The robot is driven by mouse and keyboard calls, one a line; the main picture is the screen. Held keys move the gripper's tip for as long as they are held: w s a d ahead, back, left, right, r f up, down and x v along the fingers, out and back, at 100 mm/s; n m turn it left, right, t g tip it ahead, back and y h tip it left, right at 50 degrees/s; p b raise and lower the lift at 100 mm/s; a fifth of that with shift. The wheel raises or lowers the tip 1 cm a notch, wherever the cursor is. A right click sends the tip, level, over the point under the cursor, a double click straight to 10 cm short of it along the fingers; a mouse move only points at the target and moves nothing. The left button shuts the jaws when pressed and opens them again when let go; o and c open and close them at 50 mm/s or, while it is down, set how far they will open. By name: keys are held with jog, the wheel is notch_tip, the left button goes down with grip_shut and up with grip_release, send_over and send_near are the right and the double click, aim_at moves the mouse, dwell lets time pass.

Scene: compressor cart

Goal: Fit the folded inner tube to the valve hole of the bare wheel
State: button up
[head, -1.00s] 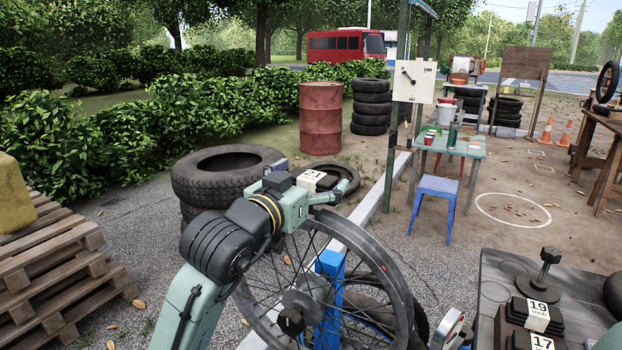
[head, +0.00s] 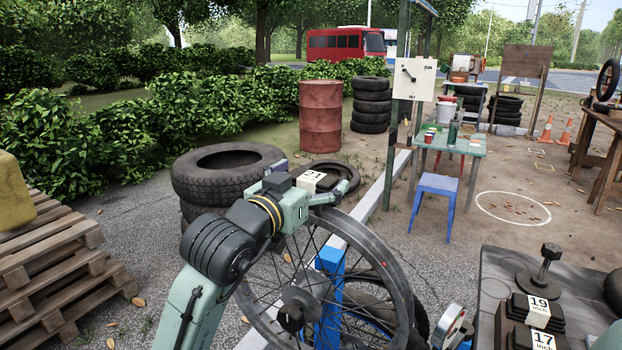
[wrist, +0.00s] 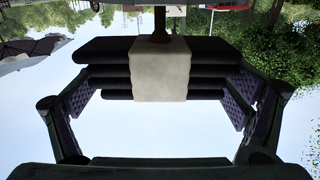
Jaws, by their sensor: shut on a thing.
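The folded inner tube (wrist: 105,72) is a stack of black rubber folds with a pale band (wrist: 160,68) around its middle. My gripper (wrist: 160,95) is shut on it, with the purple pads at its two ends. A dark stem stands out from the band's middle in the wrist view. In the head view, the pale band (head: 312,177) shows a printed number. My gripper (head: 314,190) is just above the top rim of the bare spoked wheel (head: 389,262), which stands on a blue post (head: 331,285). The valve hole cannot be made out, nor whether the stem touches the rim.
A large tyre (head: 228,174) lies behind my arm. Wooden pallets (head: 60,262) stand at the left. A grey bench (head: 491,290) at the right holds blocks marked 19 (head: 538,311) and 17. A red drum (head: 320,118) and blue stool (head: 436,193) stand farther back.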

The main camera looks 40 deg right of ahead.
jog(key=shift+f+b, duration=0.8)
jog(key=shift+f, duration=0.35)
jog(key=o, duration=1.2)
jog(key=shift+c, duration=0.2)
jog(key=shift+a, duration=0.15)
jog(key=v, duration=0.6)
jog(key=shift+s+a, duration=0.15)
jog(key=shift+a, duration=0.2)
jog(key=v, duration=0.7)
jog(key=shift+a, duration=0.25)
jog(key=shift+s, duration=0.15)
